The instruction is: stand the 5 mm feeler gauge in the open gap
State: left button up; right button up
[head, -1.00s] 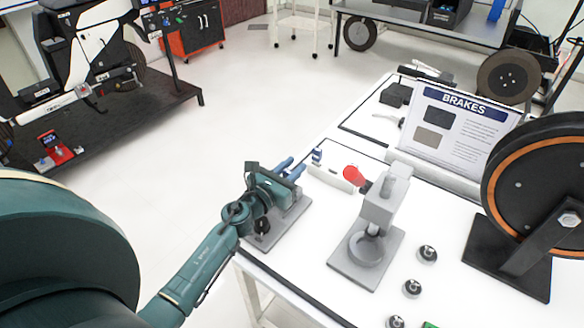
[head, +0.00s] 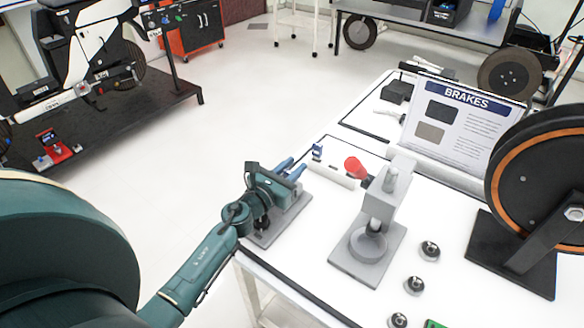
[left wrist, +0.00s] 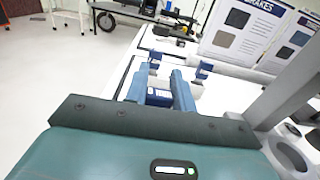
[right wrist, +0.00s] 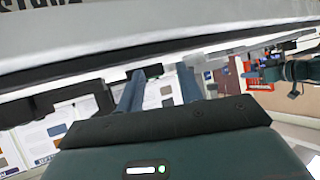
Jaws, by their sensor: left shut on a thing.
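My left gripper (head: 289,168) is shut on a blue piece (left wrist: 158,97) with a pale label, seen between its fingers in the left wrist view. It looks like a feeler gauge; its size mark cannot be read. The gripper is above a grey base plate (head: 262,240) at the table's left edge and hides most of what stands there. I cannot make out the open gap. Another blue piece (head: 317,152) stands at the white rack (head: 333,175) just beyond the gripper. My right gripper (right wrist: 160,88) shows only in its wrist view, open with nothing between its fingers.
A grey press (head: 382,205) with a red knob (head: 356,167) stands right of the left gripper. A brake board (head: 450,120) and a wheel stand (head: 515,255) fill the right.

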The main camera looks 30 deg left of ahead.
pick_arm(q)
jog(key=o, duration=1)
jog(key=shift+o, duration=0.2)
jog(key=shift+r, duration=0.1)
